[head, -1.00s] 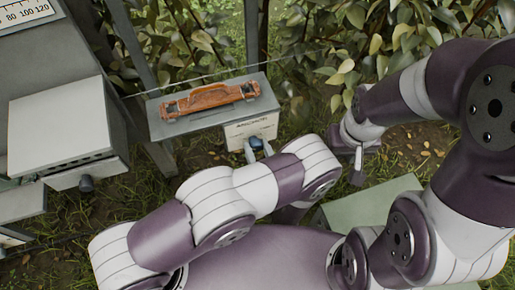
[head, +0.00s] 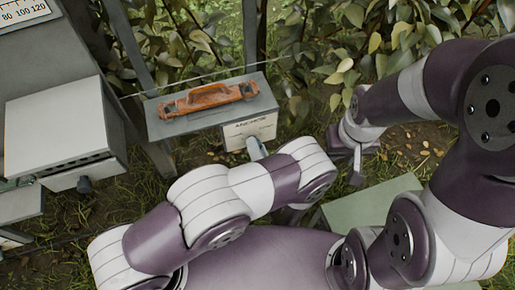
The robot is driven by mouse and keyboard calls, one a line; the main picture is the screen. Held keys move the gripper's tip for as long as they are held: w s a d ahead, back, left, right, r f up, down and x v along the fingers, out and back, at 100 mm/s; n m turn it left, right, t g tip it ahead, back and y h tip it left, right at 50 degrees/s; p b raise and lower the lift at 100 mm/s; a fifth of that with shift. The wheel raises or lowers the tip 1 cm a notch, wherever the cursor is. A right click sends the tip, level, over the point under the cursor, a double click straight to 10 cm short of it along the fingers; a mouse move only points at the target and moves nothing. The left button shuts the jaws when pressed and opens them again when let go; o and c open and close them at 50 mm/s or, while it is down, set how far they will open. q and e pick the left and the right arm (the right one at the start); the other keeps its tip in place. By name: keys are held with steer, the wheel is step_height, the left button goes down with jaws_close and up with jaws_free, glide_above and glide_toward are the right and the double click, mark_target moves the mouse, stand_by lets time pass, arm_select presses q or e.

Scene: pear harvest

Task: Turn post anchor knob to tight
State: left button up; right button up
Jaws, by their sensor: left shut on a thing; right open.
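The post anchor is a grey box (head: 212,121) in the upper middle of the head view, with a white label (head: 250,131) on its front that begins "ANCHOR". My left arm reaches in from the lower left, and my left gripper (head: 257,149) is at the box's front, just below the label. It is shut on the post anchor knob, which is mostly hidden by the gripper and wrist. The knob's pointer and marks cannot be read. My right gripper (head: 357,172) is open and empty, to the right of the box and apart from it.
An orange-brown tool (head: 208,98) lies on top of the box. A thin wire runs above it. Leafy bushes (head: 380,40) are behind. A pale green panel (head: 375,208) is at lower right.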

arm_select(q)
steer(key=shift+f+m, duration=0.2)
steer(key=shift+m, duration=7.5)
arm_select(e)
steer(key=shift+r, duration=0.1)
arm_select(q)
steer(key=o, duration=1)
steer(key=shift+w+a, duration=0.1)
steer(key=shift+o, duration=0.2)
